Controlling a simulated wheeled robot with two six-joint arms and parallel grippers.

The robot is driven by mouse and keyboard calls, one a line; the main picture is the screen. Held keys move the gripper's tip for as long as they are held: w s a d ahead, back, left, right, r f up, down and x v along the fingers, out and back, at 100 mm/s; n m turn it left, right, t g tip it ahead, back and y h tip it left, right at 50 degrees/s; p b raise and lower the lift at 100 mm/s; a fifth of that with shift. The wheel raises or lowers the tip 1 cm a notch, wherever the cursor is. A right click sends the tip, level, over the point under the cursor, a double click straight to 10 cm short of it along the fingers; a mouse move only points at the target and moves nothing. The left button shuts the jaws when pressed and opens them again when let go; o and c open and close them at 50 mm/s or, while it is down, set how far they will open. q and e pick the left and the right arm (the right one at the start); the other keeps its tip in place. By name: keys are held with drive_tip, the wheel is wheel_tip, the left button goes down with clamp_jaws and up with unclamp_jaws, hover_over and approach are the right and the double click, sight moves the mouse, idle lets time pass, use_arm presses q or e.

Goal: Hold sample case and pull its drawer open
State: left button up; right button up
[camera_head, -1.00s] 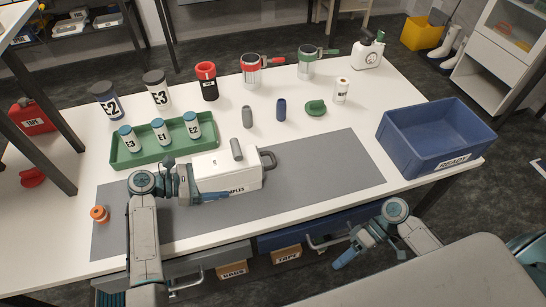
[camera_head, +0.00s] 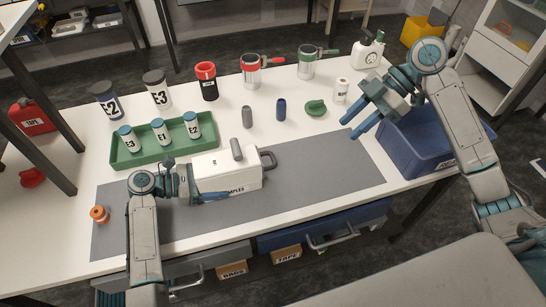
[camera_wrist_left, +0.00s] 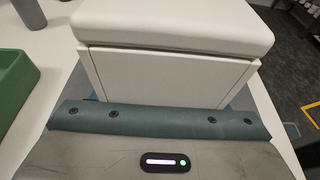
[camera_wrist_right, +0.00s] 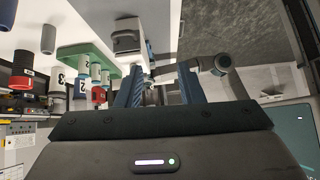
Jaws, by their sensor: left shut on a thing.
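The white sample case (camera_head: 226,172) sits on the grey mat, with a grey handle on its lid and a dark grey drawer handle (camera_head: 268,161) at its right end. My left gripper (camera_head: 212,192) is shut on the case from its left end. The left wrist view shows the case (camera_wrist_left: 170,75) close up, filling the space ahead of the gripper. My right gripper (camera_head: 356,122) is open and empty, raised in front of the blue crate and well to the right of the drawer handle. The drawer looks closed.
A blue crate (camera_head: 402,152) stands at the right table edge, partly behind my right arm. A green tray (camera_head: 128,157) with several labelled jars is behind the case. The grey mat (camera_head: 320,170) is clear right of the drawer handle.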

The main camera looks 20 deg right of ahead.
drive_tip(key=w+a+f+m+t+y, duration=0.3)
drive_tip(key=a+f+m+t+y, duration=0.15)
drive_tip(key=a+m, duration=0.35)
drive_tip(key=m+t, duration=0.4)
drive_tip(key=m, duration=0.6)
approach(273, 156)
wheel_tip(273, 156, up, 3)
drive_tip(key=s, duration=0.2)
drive_tip(key=f+m+t, duration=0.1)
drive_tip(key=m, duration=0.1)
drive_tip(key=s+f+m+t+h, duration=0.1)
drive_tip(key=f+m, duration=0.1)
drive_tip(key=f+m+t, duration=0.1)
drive_tip(key=m, duration=0.2)
drive_tip(key=shift+s+a+f+t+h, duration=0.15)
drive_tip(key=shift+t+h, duration=0.2)
drive_tip(key=x, duration=1.1)
drive_tip(key=shift+w+a, duration=0.25)
drive_tip(key=shift+d+f, duration=0.1)
drive_tip(key=shift+f, duration=0.05)
clamp_jaws()
